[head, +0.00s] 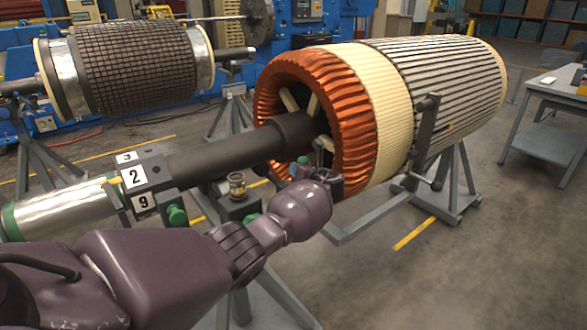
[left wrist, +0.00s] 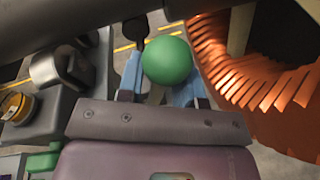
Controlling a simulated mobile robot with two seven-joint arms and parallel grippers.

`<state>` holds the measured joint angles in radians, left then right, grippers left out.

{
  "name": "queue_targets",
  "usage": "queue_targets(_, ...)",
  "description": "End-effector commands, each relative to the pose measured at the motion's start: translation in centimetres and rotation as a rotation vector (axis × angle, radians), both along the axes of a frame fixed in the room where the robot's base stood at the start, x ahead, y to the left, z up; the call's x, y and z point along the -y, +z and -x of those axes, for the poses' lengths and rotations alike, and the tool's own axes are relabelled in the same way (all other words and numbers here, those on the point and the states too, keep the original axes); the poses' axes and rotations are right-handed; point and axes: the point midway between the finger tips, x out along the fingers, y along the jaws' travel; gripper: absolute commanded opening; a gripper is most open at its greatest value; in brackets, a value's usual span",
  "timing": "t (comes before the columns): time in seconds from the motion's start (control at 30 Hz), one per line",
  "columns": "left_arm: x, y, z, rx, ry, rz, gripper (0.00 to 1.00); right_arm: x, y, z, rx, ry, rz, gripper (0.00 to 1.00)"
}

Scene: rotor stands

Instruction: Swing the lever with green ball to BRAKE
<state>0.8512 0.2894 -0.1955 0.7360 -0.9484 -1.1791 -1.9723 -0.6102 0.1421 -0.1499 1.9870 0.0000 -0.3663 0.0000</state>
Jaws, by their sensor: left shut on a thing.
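The green ball (left wrist: 167,60) sits between the two blue-padded fingers of my left gripper (left wrist: 160,88) in the left wrist view. The gripper is shut on it. A dark rod (left wrist: 137,28) shows just beyond the ball; I cannot tell whether it is the lever's arm. In the head view my left gripper (head: 301,170) is in front of the copper-coloured winding end of the large rotor, below the dark shaft. A small green patch of the ball (head: 302,160) shows there. No BRAKE marking is readable. My right gripper is not in view.
The big rotor (head: 400,100) with copper windings (head: 345,130) is close to the right of the gripper. Its dark shaft (head: 230,145) runs above my arm. A block with number plates (head: 135,177) and a green knob (head: 177,215) stand left. Another rotor (head: 135,70) is behind.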

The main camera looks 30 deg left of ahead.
Motion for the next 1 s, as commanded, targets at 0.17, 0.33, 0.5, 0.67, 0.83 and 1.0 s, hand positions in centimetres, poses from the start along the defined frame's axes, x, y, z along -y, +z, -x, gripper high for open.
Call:
queue_targets(0.17, 0.3, -0.3, -0.9, -0.093, -0.001, -0.041, 0.00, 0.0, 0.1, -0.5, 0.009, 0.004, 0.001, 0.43)
queue_targets(0.33, 0.5, -0.5, -1.4, -0.156, -0.001, -0.068, 0.00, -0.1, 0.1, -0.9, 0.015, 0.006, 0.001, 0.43)
queue_targets(0.5, 0.7, -0.7, -1.7, -0.194, -0.001, -0.083, 0.00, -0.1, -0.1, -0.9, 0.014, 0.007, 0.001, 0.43)
queue_targets(0.67, 0.7, -0.8, -1.8, -0.210, -0.003, -0.090, 0.00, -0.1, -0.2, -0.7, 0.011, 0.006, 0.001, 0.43)
queue_targets(0.83, 0.7, -0.8, -1.8, -0.215, -0.003, -0.092, 0.00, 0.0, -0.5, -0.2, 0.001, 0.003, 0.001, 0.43)
queue_targets(1.0, 0.8, -0.8, -1.8, -0.215, -0.003, -0.091, 0.00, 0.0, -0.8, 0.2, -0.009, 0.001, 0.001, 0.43)
